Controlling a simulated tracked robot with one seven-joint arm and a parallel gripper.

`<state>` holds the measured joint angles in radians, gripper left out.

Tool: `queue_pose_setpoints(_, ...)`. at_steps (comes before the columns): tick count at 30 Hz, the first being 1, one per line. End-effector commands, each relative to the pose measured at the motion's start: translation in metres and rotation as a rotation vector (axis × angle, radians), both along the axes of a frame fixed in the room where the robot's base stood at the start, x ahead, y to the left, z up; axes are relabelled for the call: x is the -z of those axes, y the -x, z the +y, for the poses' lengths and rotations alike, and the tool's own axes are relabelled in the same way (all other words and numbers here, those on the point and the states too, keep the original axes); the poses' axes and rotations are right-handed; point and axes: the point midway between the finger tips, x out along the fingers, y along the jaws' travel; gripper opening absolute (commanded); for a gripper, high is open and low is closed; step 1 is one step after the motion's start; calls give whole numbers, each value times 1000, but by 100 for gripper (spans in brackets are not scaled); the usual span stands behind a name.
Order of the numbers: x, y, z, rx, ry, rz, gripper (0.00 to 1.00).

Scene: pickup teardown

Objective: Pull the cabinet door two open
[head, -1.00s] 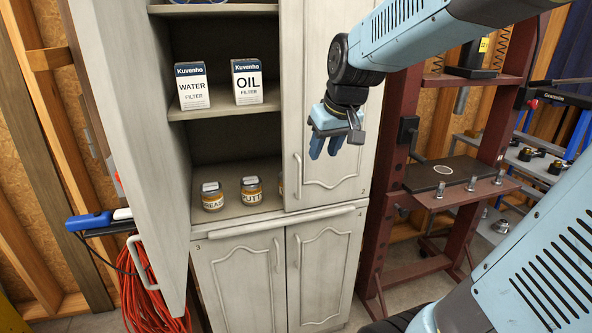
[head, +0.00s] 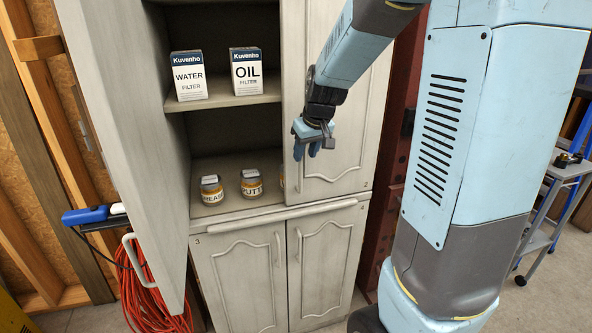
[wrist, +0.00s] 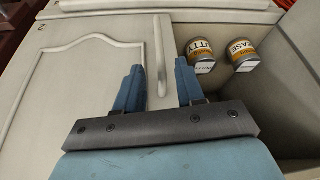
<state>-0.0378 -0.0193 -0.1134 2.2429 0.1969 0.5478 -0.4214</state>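Cabinet door two (head: 345,165), a pale grey panel marked 2 at its lower right corner, is closed on the upper right of the cabinet. My gripper (head: 312,145) is in front of its left edge, where the handle is; the head view largely hides the handle there. In the wrist view my gripper (wrist: 160,88) is open, with its two blue fingers spread apart. The door's slim vertical handle (wrist: 160,48) shows between the fingers in that view. I cannot tell whether the fingers touch it. The door panel (wrist: 75,90) also fills the left of the wrist view.
The upper left door (head: 125,130) stands wide open. The shelves hold a water filter box (head: 188,78), an oil filter box (head: 245,68) and jars (head: 212,190). A horizontal rail (head: 275,217) runs below door two. The lower doors are closed.

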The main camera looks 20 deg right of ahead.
Motion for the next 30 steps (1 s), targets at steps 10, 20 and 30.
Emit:
queue_pose_setpoints(10,49,-19,3,2,0,2,38)
queue_pose_setpoints(20,71,-28,5,3,-1,0,38)
queue_pose_setpoints(30,71,-29,5,2,-1,-1,34)
